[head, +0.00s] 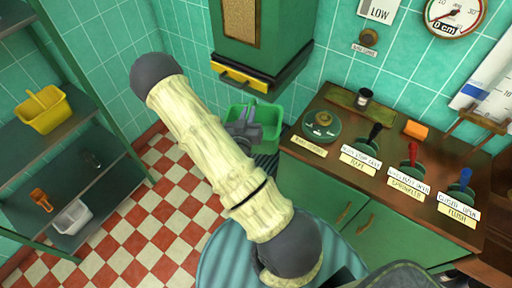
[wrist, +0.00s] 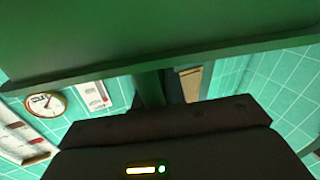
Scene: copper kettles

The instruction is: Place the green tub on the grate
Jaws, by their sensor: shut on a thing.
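The green tub (head: 268,114) is in the middle of the head view, below the yellow-edged green chute. My gripper (head: 243,126) is shut on the tub at its near side. In the wrist view the tub (wrist: 160,35) fills the top as a large green wall, close above my dark gripper. A dark striped surface (head: 268,166), which looks like the grate, shows just below the tub in the head view. Most of it is hidden by the tub, my arm and the counter. I cannot tell whether the tub touches it.
The chute (head: 245,80) hangs right behind and above the tub. A wooden-topped counter (head: 350,185) with several levers and a dial stands close on the right. Shelves at left hold a yellow tub (head: 43,109) and a white tub (head: 72,217). Checkered floor (head: 165,215) is open at left.

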